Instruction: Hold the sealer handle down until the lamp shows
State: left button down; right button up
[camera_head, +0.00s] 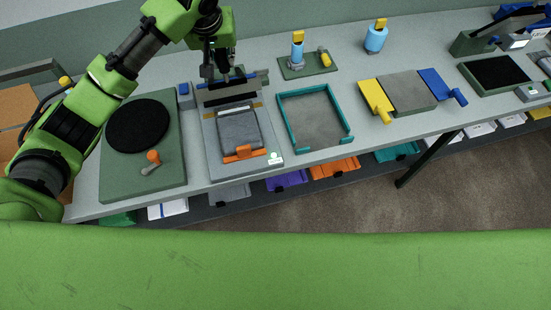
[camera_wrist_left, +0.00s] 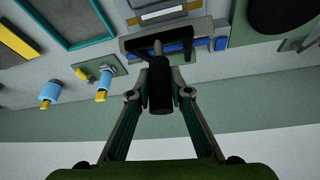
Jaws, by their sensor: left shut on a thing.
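The sealer (camera_head: 209,152) is a grey press on the bench with a dark crossbar at its back. A grey pouch-like piece (camera_head: 238,128) with an orange front edge lies on it. My left gripper (camera_head: 224,76) reaches down from above at the sealer's back. In the left wrist view its fingers (camera_wrist_left: 160,88) are shut on the black sealer handle (camera_wrist_left: 160,102), whose stem runs to the crossbar (camera_wrist_left: 135,45). A small white plate with a green spot (camera_head: 275,157), perhaps the lamp, is at the sealer's front right corner. My right gripper is out of view.
A green board (camera_head: 120,185) with a black disc and an orange-knobbed lever stands left of the sealer. A teal-edged tray (camera_head: 347,125) lies close on the right. Blue bottles (camera_head: 375,38) stand behind. Coloured bins sit under the bench.

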pick_arm(q)
jog(key=c, duration=2.2)
grip_release()
jog(key=shift+w+r, duration=0.1)
